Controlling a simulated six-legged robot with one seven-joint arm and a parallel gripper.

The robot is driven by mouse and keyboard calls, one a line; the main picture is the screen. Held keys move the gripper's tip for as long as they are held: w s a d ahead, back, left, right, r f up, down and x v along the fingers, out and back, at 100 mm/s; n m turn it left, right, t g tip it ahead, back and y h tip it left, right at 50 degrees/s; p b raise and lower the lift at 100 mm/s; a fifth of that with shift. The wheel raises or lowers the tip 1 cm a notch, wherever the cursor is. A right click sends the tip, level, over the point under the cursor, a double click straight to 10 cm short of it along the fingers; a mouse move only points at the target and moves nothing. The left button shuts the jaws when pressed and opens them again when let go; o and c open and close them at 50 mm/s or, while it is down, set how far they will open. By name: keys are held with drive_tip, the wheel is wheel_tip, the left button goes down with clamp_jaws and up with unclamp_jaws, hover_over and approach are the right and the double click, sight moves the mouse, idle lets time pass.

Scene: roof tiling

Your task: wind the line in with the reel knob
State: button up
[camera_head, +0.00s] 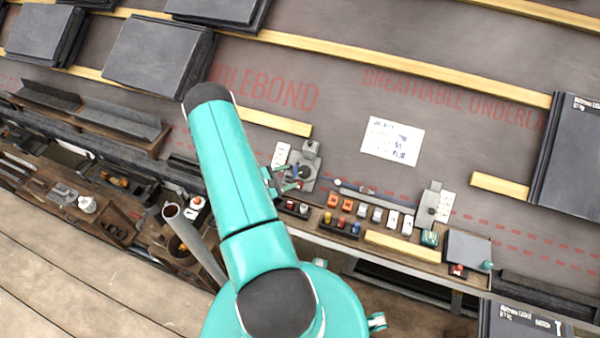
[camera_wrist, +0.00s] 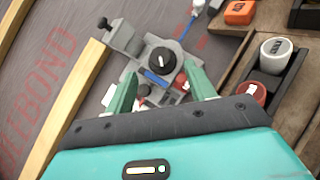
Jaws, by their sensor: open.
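A grey metal fixture stands on the roof underlay, and a round black part with a small pale mark, which looks like the reel knob (camera_wrist: 160,60), sits on it. In the head view the fixture (camera_head: 304,168) shows just right of my gripper (camera_head: 279,184). In the wrist view my gripper (camera_wrist: 161,72) is open, its two green fingers at either side of the fixture's near part, with the knob just beyond and between the tips. I cannot tell whether the fingers touch anything. A blue piece (camera_wrist: 156,77) lies just below the knob. I cannot make out the line clearly.
A wooden batten (camera_wrist: 66,110) runs left of the fixture. A tray of several small coloured blocks (camera_head: 372,214) lies to the right, with a second grey fixture (camera_head: 432,203) beyond. A white note (camera_head: 392,141) lies on the open underlay. A dark holder (camera_wrist: 272,82) is close right.

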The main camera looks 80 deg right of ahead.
sight(303, 171)
drive_tip(key=x, duration=0.6)
drive_tip(key=shift+s+d+f, duration=0.1)
drive_tip(key=shift+d, duration=0.15)
drive_tip(key=c, duration=1)
drive_tip(key=shift+o, duration=0.2)
drive_tip(key=shift+m, duration=0.3)
